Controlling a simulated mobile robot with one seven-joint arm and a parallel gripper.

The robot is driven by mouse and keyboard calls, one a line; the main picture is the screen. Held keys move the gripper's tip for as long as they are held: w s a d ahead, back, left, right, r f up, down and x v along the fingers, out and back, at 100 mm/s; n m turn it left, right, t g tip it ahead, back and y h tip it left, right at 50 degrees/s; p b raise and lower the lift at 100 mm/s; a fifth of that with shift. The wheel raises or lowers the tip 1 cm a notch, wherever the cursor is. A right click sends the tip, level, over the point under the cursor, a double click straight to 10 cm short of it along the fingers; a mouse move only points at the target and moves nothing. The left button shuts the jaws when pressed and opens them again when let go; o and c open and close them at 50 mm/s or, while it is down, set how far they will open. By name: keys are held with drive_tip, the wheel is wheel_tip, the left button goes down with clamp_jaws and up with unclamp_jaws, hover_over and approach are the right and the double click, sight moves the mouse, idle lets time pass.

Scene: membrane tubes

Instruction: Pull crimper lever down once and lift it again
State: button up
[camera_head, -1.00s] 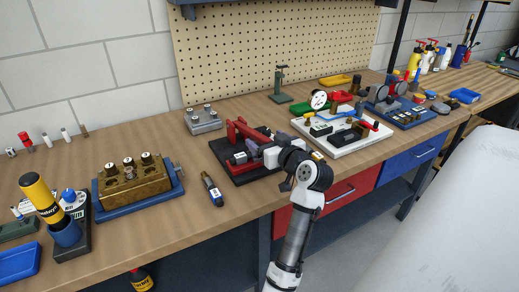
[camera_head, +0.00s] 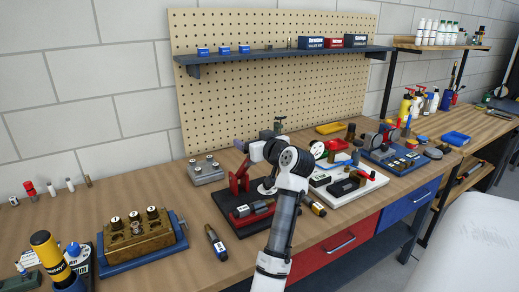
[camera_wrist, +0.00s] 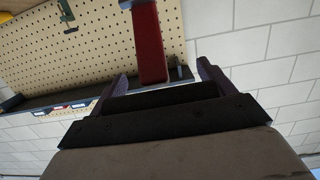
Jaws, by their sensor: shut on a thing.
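The crimper sits on the bench with a black base (camera_head: 232,222) and a red upright frame (camera_head: 240,180). My gripper (camera_head: 246,147) is above the crimper, at the end of my raised arm. In the wrist view a red lever bar (camera_wrist: 150,45) runs down between the two dark fingers of my gripper (camera_wrist: 165,78), which is shut on it. The lever's hold point is partly hidden by the gripper body. In the head view my gripper and wrist hide most of the lever, so its exact angle is hard to tell.
A brass block on a blue tray (camera_head: 183,238) stands left of the crimper. A dark pen-like tool (camera_head: 216,243) lies between them. A grey block (camera_head: 205,178) is behind. A white board with parts (camera_head: 375,184) is at the right. A shelf (camera_head: 280,56) hangs above.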

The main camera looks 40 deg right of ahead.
drive_tip(key=shift+w+d+r+g+y+p, duration=0.15)
drive_tip(key=shift+w+g+y+p, duration=0.2)
drive_tip(key=shift+w+g, duration=0.4)
drive_tip(key=shift+w, duration=0.5)
idle(1.0)
drive_tip(key=o, duration=1.1)
drive_tip(key=shift+f, duration=0.2)
drive_tip(key=shift+o, duration=1)
drive_tip(key=shift+w, duration=0.2)
drive_tip(key=shift+s+d+r, duration=0.1)
drive_tip(key=shift+s+r, duration=0.15)
drive_tip(key=b+v, duration=0.4)
drive_tip(key=v, duration=0.9)
drive_tip(key=shift+s, duration=0.2)
